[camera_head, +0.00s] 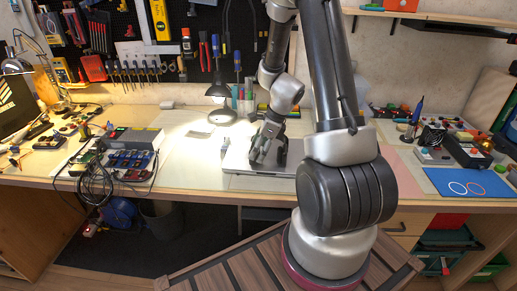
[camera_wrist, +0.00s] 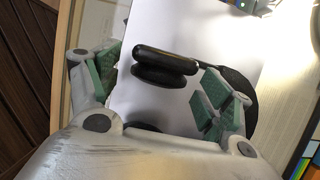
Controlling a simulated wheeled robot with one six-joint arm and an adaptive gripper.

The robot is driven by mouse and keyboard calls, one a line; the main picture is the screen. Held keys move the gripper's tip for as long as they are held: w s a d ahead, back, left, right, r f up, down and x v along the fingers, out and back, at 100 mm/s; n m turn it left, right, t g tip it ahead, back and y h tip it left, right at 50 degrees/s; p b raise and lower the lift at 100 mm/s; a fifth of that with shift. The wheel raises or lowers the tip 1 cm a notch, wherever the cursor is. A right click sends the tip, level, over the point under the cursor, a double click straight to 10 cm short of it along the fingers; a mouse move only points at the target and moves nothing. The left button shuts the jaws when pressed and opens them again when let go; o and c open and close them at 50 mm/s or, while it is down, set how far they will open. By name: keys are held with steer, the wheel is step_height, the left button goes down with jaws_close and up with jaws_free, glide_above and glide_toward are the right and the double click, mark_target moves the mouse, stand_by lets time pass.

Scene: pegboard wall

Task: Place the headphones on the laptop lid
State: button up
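The laptop (camera_head: 236,160) is a closed silver slab on the workbench, partly behind my arm. Its pale lid (camera_wrist: 130,100) fills the middle of the wrist view. The black headphones (camera_wrist: 165,65) appear to lie on the lid, an ear cup between my fingers and the dark band running behind the right finger. My gripper (camera_wrist: 160,88) is open, its green-padded fingers apart with a gap at the left of the cup. In the head view my gripper (camera_head: 264,150) is low over the laptop; the headphones are hard to tell from it there.
A black desk lamp (camera_head: 221,100) stands behind the laptop. A cable and power-supply group (camera_head: 120,160) lies at the left. A blue mat (camera_head: 468,185) with two rings lies at the right. The bench is clear just left of the laptop.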

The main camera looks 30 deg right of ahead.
steer(key=v, duration=1.2)
steer(key=s+a+r+n+h, duration=0.1)
steer(key=s+a+r+n, duration=0.4)
steer(key=s+r+n, duration=0.6)
steer(key=s+r+n+h, duration=0.1)
steer(key=s+r+n, duration=0.2)
steer(key=n, duration=0.4)
steer(key=s+r+n+t+h, duration=0.1)
steer(key=s+r+n, duration=0.2)
steer(key=s+n, duration=0.2)
steer(key=shift+s+a+n+h, duration=0.25)
steer(key=shift+s+n+h, duration=0.05)
steer(key=shift+n, duration=0.9)
